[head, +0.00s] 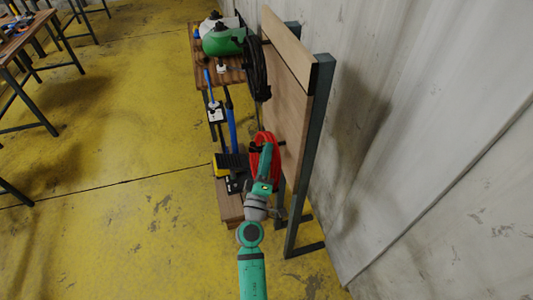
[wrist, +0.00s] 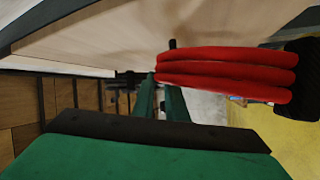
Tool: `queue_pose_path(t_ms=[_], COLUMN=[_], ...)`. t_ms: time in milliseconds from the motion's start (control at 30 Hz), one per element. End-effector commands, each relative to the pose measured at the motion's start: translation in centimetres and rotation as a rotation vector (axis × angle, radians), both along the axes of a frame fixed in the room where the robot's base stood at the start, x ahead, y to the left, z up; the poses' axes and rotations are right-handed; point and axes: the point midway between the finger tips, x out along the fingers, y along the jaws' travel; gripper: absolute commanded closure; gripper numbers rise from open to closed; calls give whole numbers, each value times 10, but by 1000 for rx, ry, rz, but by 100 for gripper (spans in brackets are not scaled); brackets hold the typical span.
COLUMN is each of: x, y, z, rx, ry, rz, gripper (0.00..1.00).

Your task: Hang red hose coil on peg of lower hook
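The red hose coil (head: 269,143) is beside the lower part of the wooden board in the head view, at the far end of my arm. In the wrist view the coil (wrist: 225,70) lies as several stacked red loops close to the board's face. A dark peg tip (wrist: 172,44) shows at the coil's left end; whether the coil is around it or beside it I cannot tell. In the head view a short dark peg (head: 283,143) shows right of the coil.
A black coil (head: 257,72) hangs higher on the board (head: 288,100). A grey post (head: 310,155) and the wall stand right.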

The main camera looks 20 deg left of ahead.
Motion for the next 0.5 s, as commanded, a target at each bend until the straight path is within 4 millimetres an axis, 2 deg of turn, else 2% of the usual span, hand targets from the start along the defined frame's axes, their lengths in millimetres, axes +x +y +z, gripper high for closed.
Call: queue_pose_path(t_ms=[33,267,367,500], x=[1,-3,-12,-34], y=[-3,-3,-4,-5], z=[-13,-15,-18,-20], rx=[-5,-7,-6,-7], ry=[22,23,22,16], rz=[-5,-6,-4,-2], gripper=[70,70,67,67])
